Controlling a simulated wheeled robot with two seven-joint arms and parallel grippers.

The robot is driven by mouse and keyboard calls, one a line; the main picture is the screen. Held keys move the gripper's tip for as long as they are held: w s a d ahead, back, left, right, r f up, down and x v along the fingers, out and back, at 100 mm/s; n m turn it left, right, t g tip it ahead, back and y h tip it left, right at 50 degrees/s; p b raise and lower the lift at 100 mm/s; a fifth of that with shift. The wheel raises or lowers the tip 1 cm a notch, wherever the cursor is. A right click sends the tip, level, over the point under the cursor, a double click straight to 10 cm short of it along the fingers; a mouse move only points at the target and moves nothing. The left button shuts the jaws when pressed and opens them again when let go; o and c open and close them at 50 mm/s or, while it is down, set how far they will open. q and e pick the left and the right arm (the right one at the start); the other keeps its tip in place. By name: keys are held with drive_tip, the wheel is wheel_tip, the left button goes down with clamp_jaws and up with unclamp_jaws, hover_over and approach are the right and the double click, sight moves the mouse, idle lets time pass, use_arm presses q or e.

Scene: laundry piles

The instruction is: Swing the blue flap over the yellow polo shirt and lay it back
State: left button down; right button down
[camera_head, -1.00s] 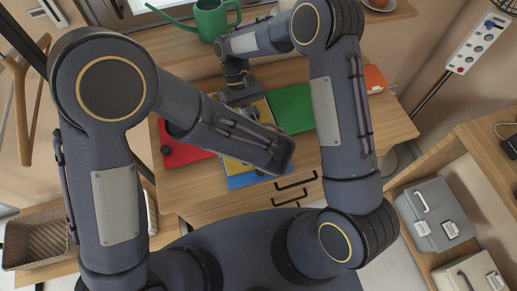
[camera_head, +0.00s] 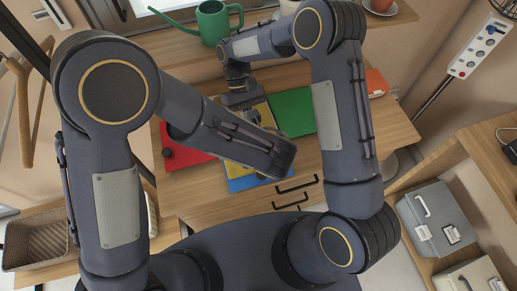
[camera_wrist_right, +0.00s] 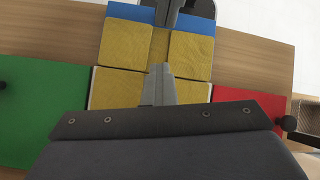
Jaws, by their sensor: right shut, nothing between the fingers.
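The yellow polo shirt (camera_wrist_right: 122,90) lies on a board between a green flap (camera_wrist_right: 40,110) and a red flap (camera_wrist_right: 252,108) in the right wrist view. A gap crosses its middle. The blue flap (camera_wrist_right: 117,12) shows past its far end, with yellow cloth covering part of it; in the head view its edge (camera_head: 245,183) is towards me. My right gripper (camera_wrist_right: 158,84) is shut and empty over the middle of the shirt. My left gripper (camera_wrist_right: 167,12) shows only partly at the blue flap, so its jaws cannot be judged. My left forearm hides much of the shirt in the head view.
The board rests on a wooden table (camera_head: 345,155) with dark drawer handles. A green watering can (camera_head: 213,22) stands on the sill behind. An orange item (camera_head: 375,82) lies at the table's back right. A wicker basket (camera_head: 38,243) is at left, grey boxes (camera_head: 437,218) at right.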

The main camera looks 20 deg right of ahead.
drive_tip(key=c, duration=2.1)
unclamp_jaws()
drive_tip(key=shift+c, duration=0.2)
drive_tip(key=o, duration=1)
drive_tip(key=shift+o, duration=0.2)
drive_tip(key=shift+r, duration=0.1)
drive_tip(key=w+d+r+m+t+y, duration=0.1)
drive_tip(key=d+r, duration=0.1)
drive_tip(key=r, duration=0.4)
drive_tip(key=w+d+r+t+y, duration=0.1)
drive_tip(key=d+r, duration=0.2)
drive_tip(key=r, duration=0.3)
drive_tip(key=s+d+r+m+t+y, duration=0.1)
drive_tip(key=s+d+r+t, duration=0.3)
drive_tip(key=s+r, duration=0.25)
use_arm(q)
drive_tip(key=shift+w+r+g+p, duration=0.25)
drive_tip(key=shift+w+g+p, duration=0.15)
drive_tip(key=shift+p, duration=0.1)
use_arm(e)
drive_tip(key=s+d+m+t+y, duration=0.1)
drive_tip(key=s+t, duration=0.6)
drive_tip(key=s, duration=0.7)
drive_tip(key=shift+s+d+f+m, duration=0.15)
drive_tip(key=shift+d+f+m, duration=0.2)
drive_tip(key=shift+d+m, duration=0.45)
